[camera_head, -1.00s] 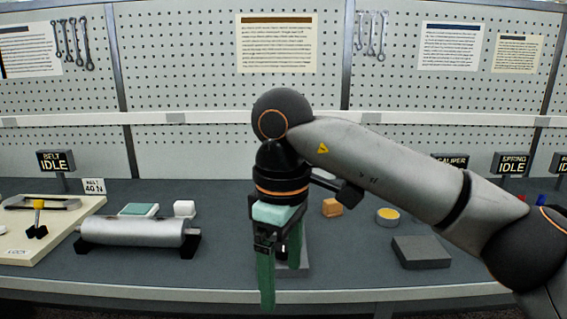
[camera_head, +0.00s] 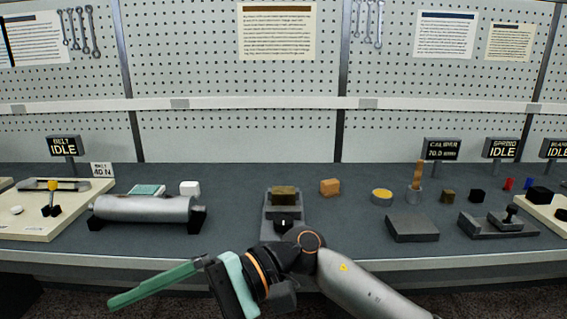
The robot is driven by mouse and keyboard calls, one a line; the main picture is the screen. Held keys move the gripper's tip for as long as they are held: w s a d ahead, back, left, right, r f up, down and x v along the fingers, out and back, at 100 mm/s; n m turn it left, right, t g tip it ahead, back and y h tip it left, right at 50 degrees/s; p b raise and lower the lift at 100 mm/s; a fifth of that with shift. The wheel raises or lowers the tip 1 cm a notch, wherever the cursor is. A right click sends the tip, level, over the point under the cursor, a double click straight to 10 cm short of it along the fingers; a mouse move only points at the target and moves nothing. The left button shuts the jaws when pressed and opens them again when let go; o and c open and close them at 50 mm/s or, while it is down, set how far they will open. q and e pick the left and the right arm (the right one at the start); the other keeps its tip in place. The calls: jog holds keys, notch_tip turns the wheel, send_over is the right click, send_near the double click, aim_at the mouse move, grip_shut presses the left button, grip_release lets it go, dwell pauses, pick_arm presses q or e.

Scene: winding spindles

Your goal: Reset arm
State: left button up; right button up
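My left gripper is not in view.
A brown block (camera_head: 284,195) sits on a grey stand (camera_head: 284,211) at the bench's middle. A metal roller (camera_head: 145,209) lies left, an orange block (camera_head: 330,187) and a grey block (camera_head: 412,229) right. The caliper sign (camera_head: 442,149) stands at the back.

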jog(key=w+d+f+n+t+y, duration=0.25)
jog(key=w+d+n+t, duration=0.3)
jog(key=n+t, duration=0.85)
jog(key=w+d+f+n+t+y, duration=0.3)
jog(key=w+n+t, duration=0.5)
jog(key=n, duration=1.2)
jog(key=d+f+m+t+h, duration=0.4)
jog(key=d+f+m+h, duration=0.55)
jog(key=f+m, duration=0.6)
jog(key=s+d+f+m+g+h, duration=0.3)
jog(key=s+d+f+m, duration=0.2)
jog(key=s+f+m, duration=0.3)
jog(key=s+d+f+m+g+h, duration=0.35)
jog(key=s+f+m, duration=0.3)
jog(key=f, duration=0.45)
pick_arm(q)
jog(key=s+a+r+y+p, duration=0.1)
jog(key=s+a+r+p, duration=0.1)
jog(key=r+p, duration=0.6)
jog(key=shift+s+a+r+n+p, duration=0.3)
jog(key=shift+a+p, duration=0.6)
jog(key=shift+p, duration=1.2)
pick_arm(e)
jog(key=s+d+r+m+h, duration=0.1)
jog(key=s+d+r+m, duration=0.1)
jog(key=d+r, duration=0.3)
jog(key=shift+s+r+m+g, duration=0.4)
jog(key=shift+s+r, duration=0.35)
jog(key=shift+r, duration=0.7)
